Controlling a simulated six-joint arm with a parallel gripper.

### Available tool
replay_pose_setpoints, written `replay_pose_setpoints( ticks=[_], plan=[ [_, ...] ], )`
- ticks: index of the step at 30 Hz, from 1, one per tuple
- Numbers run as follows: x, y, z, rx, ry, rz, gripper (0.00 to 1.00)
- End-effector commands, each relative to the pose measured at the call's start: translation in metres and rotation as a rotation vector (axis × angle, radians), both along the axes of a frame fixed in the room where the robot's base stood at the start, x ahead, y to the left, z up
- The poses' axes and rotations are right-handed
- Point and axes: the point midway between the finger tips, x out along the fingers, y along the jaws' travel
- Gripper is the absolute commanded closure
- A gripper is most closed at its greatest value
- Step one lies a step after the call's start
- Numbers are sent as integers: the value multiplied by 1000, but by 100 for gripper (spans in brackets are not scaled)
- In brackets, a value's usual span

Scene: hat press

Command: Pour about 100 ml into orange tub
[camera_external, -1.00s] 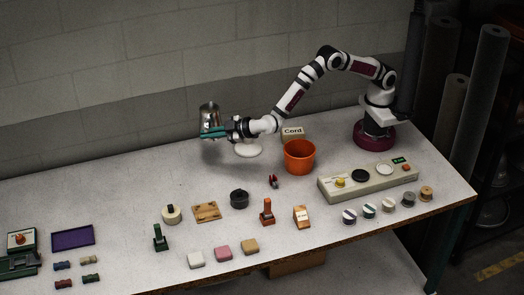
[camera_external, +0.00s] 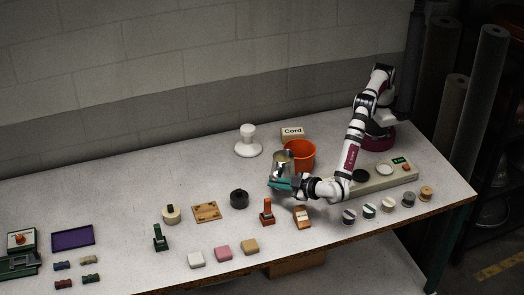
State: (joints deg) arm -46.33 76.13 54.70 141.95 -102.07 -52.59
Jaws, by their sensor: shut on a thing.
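The orange tub (camera_external: 304,149) stands upright on the table, in front of the box labelled "Cord". My gripper (camera_external: 280,184) is shut on a shiny metal jug (camera_external: 283,165) and holds it at the tub's front left. The jug looks about upright, perhaps slightly tilted, and overlaps the tub's left side in the picture. I cannot tell whether they touch. The inside of the tub and any liquid in the jug cannot be made out.
The Cord box (camera_external: 292,133) and a white knobbed stand (camera_external: 248,142) are behind. A beige panel (camera_external: 394,173) lies right, partly behind my arm. Several spools (camera_external: 388,204), stamps (camera_external: 267,212) and coloured blocks (camera_external: 223,253) line the front. The back left is clear.

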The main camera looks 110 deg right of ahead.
Motion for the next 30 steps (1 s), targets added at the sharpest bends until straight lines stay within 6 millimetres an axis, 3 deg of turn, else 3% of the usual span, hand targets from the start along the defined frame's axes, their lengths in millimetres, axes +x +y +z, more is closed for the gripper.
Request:
replay_pose_setpoints(
  ticks=[11, 30],
  plan=[
    [-3, -1, 7, 6, -20, -33, 100],
    [-19, -20, 45, 265, -277, -51, 100]
  ],
)
